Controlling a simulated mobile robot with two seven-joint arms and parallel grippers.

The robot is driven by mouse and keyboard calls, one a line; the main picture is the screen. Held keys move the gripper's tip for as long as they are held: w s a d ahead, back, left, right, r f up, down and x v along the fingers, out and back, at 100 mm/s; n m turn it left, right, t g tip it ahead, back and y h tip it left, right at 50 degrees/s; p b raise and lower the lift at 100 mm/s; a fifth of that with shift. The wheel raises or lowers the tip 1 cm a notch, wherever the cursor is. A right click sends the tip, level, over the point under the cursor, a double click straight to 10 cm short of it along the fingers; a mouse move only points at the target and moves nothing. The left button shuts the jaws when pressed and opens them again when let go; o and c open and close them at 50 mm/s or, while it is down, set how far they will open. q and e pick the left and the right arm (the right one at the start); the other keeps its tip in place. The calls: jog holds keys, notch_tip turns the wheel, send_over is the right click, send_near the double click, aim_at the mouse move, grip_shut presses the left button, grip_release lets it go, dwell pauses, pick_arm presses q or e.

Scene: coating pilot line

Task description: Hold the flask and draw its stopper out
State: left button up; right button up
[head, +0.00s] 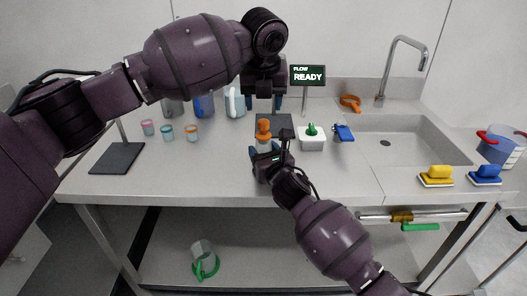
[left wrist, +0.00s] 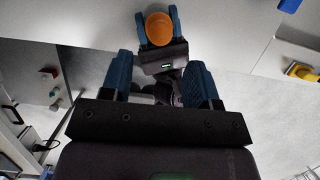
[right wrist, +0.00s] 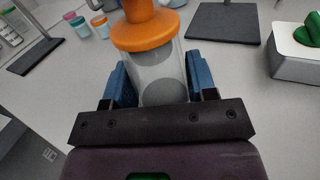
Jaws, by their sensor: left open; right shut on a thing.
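The flask (right wrist: 160,82) is a clear, greyish vessel with an orange stopper (right wrist: 143,32) in its top. In the head view the stopper (head: 264,128) shows above my right gripper (head: 266,155), which is shut around the flask body. The flask looks upright; its base is hidden by the gripper. My left gripper (head: 264,102) is open and empty, pointing down above the stopper in the head view. In the left wrist view the stopper (left wrist: 159,28) lies beyond the open fingers (left wrist: 160,80), not between them.
A white block with a green knob (head: 312,139) and a blue clip (head: 343,132) stand right of the flask. Small lidded jars (head: 167,132) and bottles (head: 204,105) are at the left. The READY sign (head: 308,76) stands behind. A sink (head: 415,140) is at the right.

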aim_at(263, 121)
pick_arm(q)
jog(key=shift+x, duration=3.5)
jog(key=c, duration=1)
